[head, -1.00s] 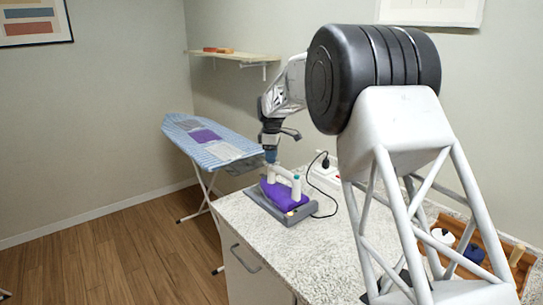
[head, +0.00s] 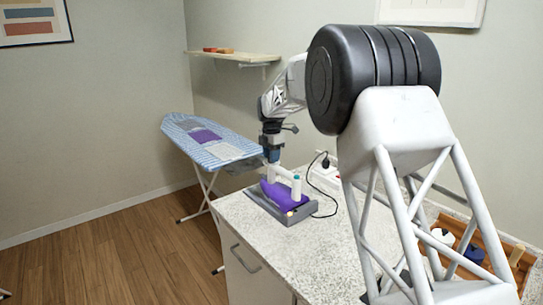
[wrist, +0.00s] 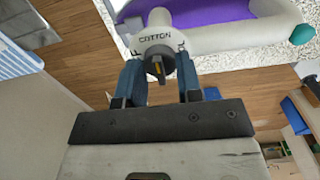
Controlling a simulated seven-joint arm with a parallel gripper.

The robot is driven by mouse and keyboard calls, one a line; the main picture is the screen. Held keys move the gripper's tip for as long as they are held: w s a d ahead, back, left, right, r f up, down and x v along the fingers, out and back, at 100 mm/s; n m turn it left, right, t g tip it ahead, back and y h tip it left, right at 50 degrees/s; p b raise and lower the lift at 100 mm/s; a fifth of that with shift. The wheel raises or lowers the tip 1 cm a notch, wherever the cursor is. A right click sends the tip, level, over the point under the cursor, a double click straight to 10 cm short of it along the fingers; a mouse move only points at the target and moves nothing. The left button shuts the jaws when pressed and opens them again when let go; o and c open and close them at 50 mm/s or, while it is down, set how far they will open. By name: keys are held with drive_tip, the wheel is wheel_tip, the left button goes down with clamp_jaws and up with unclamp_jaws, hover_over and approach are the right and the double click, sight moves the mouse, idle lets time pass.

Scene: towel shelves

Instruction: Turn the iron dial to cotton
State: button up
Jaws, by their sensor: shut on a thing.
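The iron (head: 280,192), with a purple body and white handle, rests on a grey stand (head: 300,214) near the counter's left end. Its handle also shows in the wrist view (wrist: 235,38). The word COTTON is printed just above the dial; other letters at both sides are partly hidden. My gripper (wrist: 159,68) has its blue fingers shut on the dial, one on each side. I cannot tell exactly where the mark points. In the head view my gripper (head: 272,156) is above the iron.
A black cord runs from the iron to a plug (head: 325,162) at the wall side. An ironing board (head: 205,140) with folded cloth stands to the left. A wooden tray (head: 490,255) is at the right. The counter's middle (head: 300,255) is clear.

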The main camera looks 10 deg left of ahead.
idle(0.3)
drive_tip(key=o, duration=1)
drive_tip(key=shift+c, duration=0.2)
drive_tip(key=shift+r, duration=0.1)
drive_tip(key=shift+r, duration=3.8)
